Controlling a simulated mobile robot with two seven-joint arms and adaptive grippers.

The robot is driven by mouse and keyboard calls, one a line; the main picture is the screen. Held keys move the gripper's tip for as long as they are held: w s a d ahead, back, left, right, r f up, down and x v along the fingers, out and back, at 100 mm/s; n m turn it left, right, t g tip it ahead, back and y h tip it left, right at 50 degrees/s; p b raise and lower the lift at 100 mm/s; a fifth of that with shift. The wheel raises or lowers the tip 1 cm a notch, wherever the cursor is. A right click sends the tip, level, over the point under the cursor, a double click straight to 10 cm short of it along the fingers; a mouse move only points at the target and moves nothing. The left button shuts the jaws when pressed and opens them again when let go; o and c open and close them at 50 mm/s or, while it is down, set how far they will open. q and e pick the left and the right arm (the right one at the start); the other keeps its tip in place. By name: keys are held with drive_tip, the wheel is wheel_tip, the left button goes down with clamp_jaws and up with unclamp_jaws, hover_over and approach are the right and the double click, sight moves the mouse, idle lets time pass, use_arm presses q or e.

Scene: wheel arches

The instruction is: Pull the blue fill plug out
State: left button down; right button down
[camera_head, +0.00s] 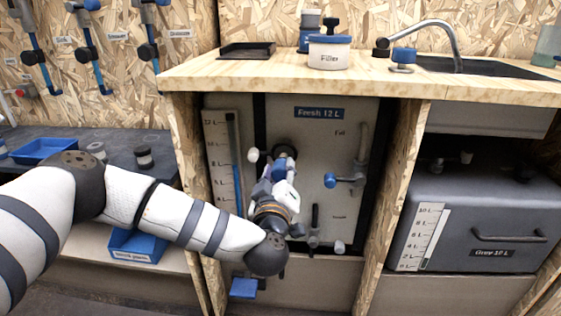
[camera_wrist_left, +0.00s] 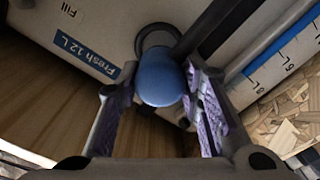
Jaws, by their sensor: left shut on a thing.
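The blue fill plug (camera_wrist_left: 160,78) is a rounded blue knob between the fingers of my left gripper (camera_wrist_left: 158,100) in the left wrist view. The gripper is shut on it. In the head view my left gripper (camera_head: 284,172) reaches to the front of the fresh water tank (camera_head: 310,150), just below a dark ring (camera_head: 284,142). The dark ring (camera_wrist_left: 153,38) shows just behind the plug in the wrist view. The plug's lower part is hidden, so I cannot tell whether it is seated or clear of the ring. My right gripper is not in view.
A blue-handled valve (camera_head: 332,180) and pipe sit right of the gripper. A level gauge (camera_head: 223,160) is on the left. Wooden partitions (camera_head: 405,170) bound the bay, under a counter (camera_head: 260,74) holding a filler tub (camera_head: 328,54). The grey tank (camera_head: 475,225) is at right.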

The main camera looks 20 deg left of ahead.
use_arm(q)
drive_tip(key=shift+s+d, duration=0.1)
drive_tip(key=shift+s, duration=0.1)
drive_tip(key=shift+f, duration=0.1)
drive_tip(key=c, duration=1.1)
unclamp_jaws()
drive_tip(key=v, duration=1.2)
